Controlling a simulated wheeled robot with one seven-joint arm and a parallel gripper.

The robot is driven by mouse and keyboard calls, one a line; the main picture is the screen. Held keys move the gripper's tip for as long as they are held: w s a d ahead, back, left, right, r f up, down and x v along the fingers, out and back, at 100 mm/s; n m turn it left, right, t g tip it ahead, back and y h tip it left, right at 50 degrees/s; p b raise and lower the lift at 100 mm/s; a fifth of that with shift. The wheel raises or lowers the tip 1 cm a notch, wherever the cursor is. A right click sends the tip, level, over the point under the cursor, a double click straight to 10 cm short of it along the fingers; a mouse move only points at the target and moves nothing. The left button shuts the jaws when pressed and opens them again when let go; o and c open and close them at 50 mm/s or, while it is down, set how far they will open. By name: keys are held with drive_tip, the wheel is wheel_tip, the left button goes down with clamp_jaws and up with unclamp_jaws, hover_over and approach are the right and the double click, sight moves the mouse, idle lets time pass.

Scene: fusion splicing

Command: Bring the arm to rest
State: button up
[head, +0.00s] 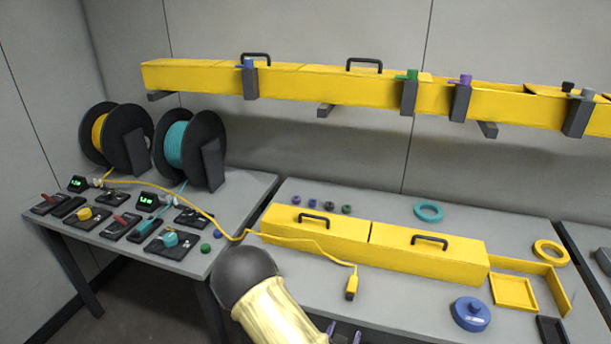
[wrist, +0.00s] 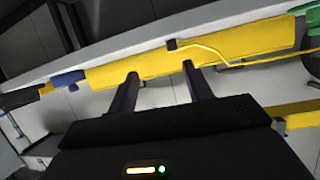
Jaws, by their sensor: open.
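My arm (head: 275,305) enters the head view at the bottom centre, in front of the long yellow box on the table. The tips of my gripper (head: 343,334) just show at the bottom edge of that view, right of the arm. In the wrist view the two dark fingers of my gripper (wrist: 165,82) stand apart, and I see nothing held between them. Beyond them is a long yellow piece (wrist: 115,70) with a thin yellow strand (wrist: 215,53) along it.
A yellow box (head: 315,235) with black handles lies on the table, a yellow cable ending in a connector (head: 351,285) before it. A blue round container (head: 470,313) stands to the right. Reels (head: 180,150) and devices fill the left table. A yellow duct (head: 330,85) runs along the wall above.

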drive_tip(key=s+d+r+n+g+y+p, duration=0.2)
drive_tip(key=s+r+g, duration=0.3)
drive_tip(key=r, duration=0.6)
drive_tip(key=s+d+r+n+g+y+p, duration=0.2)
drive_tip(key=s+r+g, duration=0.3)
drive_tip(key=r, duration=0.6)
drive_tip(key=shift+s+d+r+n+y+p, duration=0.15)
drive_tip(key=shift+s+d+n+y+p, duration=0.15)
drive_tip(key=shift+s+d+n+y, duration=0.3)
drive_tip(key=shift+w+d, duration=0.1)
drive_tip(key=shift+w, duration=0.05)
